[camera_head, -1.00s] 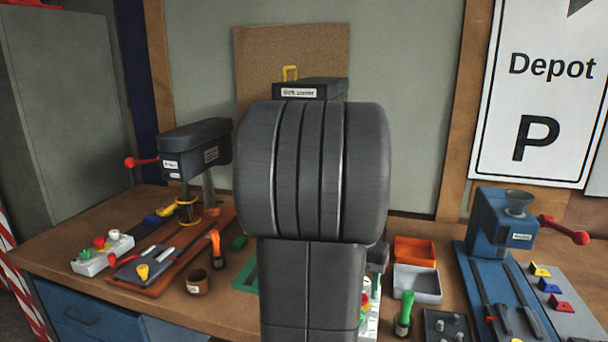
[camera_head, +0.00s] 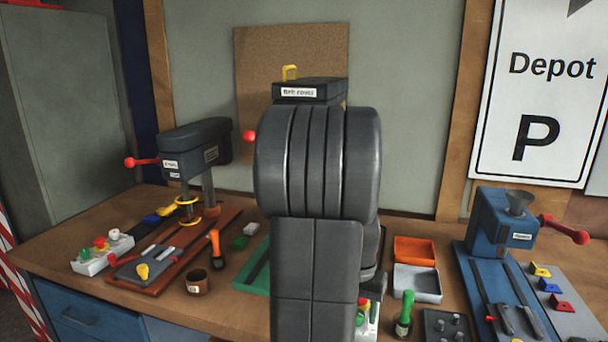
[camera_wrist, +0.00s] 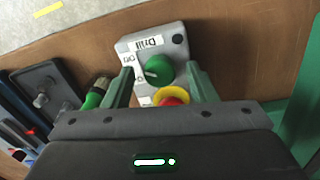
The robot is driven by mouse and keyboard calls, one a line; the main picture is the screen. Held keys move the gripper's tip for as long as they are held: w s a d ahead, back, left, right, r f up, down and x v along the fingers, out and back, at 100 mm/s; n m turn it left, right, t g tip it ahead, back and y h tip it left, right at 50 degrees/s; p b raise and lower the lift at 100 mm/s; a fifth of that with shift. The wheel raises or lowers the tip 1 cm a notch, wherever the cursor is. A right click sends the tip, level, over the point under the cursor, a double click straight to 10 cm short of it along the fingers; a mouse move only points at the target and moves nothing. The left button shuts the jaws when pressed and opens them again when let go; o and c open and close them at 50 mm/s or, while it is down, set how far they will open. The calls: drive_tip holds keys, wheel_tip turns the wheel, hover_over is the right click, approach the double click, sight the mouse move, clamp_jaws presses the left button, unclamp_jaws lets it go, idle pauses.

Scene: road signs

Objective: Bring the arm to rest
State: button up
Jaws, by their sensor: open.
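My gripper (camera_wrist: 160,90) shows in the wrist view, its two green fingers apart with nothing held between them. Beyond the fingers is a grey control box (camera_wrist: 132,47) labelled "Drill", with a green knob (camera_wrist: 158,70) and a red button on a yellow ring (camera_wrist: 172,97). The fingers overlap the box in this view; I cannot tell whether they touch it. In the head view my own dark arm fills the middle and hides the gripper and most of that box.
A black drill press (camera_head: 195,148) stands left and a blue machine (camera_head: 503,228) right. Orange (camera_head: 414,249) and grey bins (camera_head: 417,284), a green-handled tool (camera_head: 404,315) and a dark peg tray (camera_head: 446,326) lie right of my arm. A brown cup (camera_head: 197,284) is left.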

drive_tip(key=shift+f+n, duration=0.1)
drive_tip(key=shift+n, duration=0.3)
drive_tip(key=n, duration=0.4)
drive_tip(key=shift+n, duration=0.4)
drive_tip(key=n+b, duration=0.1)
drive_tip(key=n, duration=0.5)
drive_tip(key=shift+n+t, duration=0.3)
wheel_tip(320, 180, up, 7)
drive_tip(key=shift+s+a+f, duration=0.1)
drive_tip(key=shift+a+f, duration=0.05)
drive_tip(key=shift+r, duration=0.3)
drive_tip(key=shift+s, duration=0.15)
